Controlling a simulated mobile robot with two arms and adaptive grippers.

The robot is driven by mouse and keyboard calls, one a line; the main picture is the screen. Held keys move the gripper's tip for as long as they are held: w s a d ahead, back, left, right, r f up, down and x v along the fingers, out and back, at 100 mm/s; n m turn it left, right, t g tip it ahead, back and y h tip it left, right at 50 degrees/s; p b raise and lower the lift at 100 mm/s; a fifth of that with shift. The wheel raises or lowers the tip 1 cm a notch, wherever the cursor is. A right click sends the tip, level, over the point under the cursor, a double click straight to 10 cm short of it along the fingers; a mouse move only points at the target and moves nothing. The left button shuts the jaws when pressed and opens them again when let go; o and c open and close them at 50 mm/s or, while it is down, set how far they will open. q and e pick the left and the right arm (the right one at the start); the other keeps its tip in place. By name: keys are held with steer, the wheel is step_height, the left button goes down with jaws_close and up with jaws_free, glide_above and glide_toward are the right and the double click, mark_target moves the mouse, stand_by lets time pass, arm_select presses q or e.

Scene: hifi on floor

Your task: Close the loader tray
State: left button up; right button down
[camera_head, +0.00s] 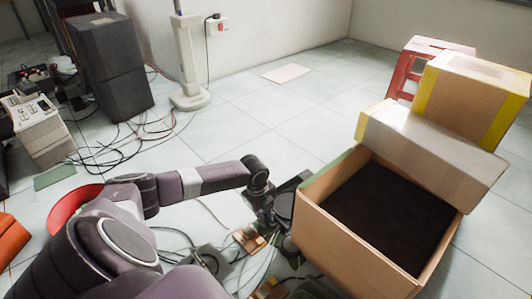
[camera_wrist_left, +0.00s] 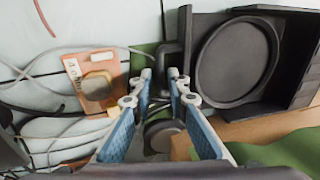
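The loader tray (camera_wrist_left: 238,62) is a dark plate with a round recess, at the upper right of the left wrist view. It stands out from a dark housing (camera_wrist_left: 302,60) with slots. In the head view a dark device (camera_head: 284,205) sits left of the cardboard box, partly hidden by my arm. My left gripper (camera_wrist_left: 161,76) has blue-padded fingers with a narrow gap between the tips and nothing visibly held. Its tips are just left of the tray, near a dark bent bar (camera_wrist_left: 171,55); contact cannot be told. My right gripper is out of view.
An open cardboard box (camera_head: 340,245) with a dark inside stands close at right, with more boxes (camera_head: 470,95) behind. Cables and a small orange board (camera_wrist_left: 92,82) lie near the gripper. A dark speaker (camera_head: 112,65) stands at upper left.

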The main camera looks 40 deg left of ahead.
mark_target(275, 212)
arm_select(q)
jaws_close()
steer(key=w, duration=0.4)
steer(key=shift+d+r, duration=0.1)
steer(key=shift+d, duration=0.25)
steer(key=shift+c, duration=2)
jaws_free()
steer(key=shift+w, duration=0.25)
steer(key=o, duration=0.4)
steer(key=shift+s+a, duration=0.1)
steer(key=shift+s, duration=0.05)
